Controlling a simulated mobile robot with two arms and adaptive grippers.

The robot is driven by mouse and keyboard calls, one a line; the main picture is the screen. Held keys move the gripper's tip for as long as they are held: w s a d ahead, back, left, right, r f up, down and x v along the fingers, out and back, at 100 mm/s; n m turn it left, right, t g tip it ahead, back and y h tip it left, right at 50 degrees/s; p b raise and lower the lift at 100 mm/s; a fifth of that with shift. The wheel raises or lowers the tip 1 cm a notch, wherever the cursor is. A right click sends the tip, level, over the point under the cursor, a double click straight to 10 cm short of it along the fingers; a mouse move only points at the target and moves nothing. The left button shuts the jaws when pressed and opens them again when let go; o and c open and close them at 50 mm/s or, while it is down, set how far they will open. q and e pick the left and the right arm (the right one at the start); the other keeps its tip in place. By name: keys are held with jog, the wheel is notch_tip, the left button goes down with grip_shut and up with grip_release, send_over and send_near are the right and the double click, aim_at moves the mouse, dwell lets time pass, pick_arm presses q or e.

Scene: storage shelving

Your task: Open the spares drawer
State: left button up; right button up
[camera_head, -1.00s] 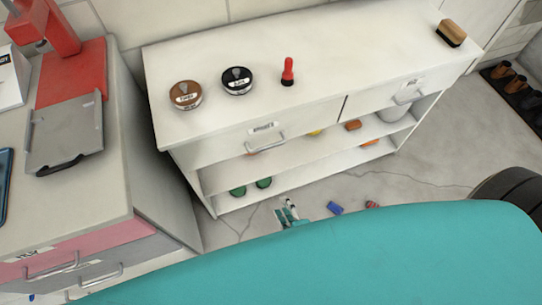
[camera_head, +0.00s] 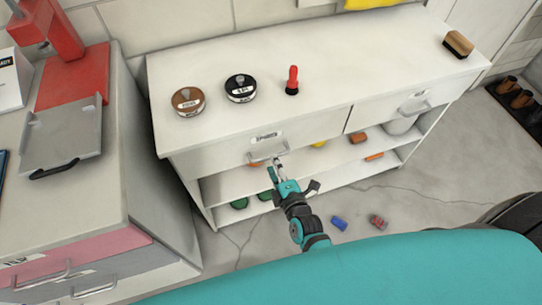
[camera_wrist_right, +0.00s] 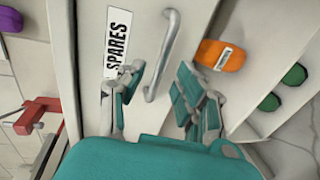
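The spares drawer (camera_head: 222,154) is shut in the white shelf unit, with a label and a metal bar handle (camera_head: 284,149) on its front. In the right wrist view the SPARES label (camera_wrist_right: 117,42) and the handle (camera_wrist_right: 170,42) show close up. My right gripper (camera_head: 275,166) is at the handle in the head view. In the wrist view its teal fingers (camera_wrist_right: 158,92) are open, one on each side of the handle's near end. I see gaps, so it does not appear to grip the handle. My left gripper is not in view.
Two round tins (camera_head: 187,101) (camera_head: 240,88), a red-handled tool (camera_head: 292,80) and a brush (camera_head: 458,44) stand on the unit's top. An orange item (camera_wrist_right: 220,55) and green items lie on shelves below the drawer. A grey cabinet (camera_head: 75,220) stands at left.

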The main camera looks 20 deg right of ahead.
jog(key=shift+x, duration=2.25)
grip_shut()
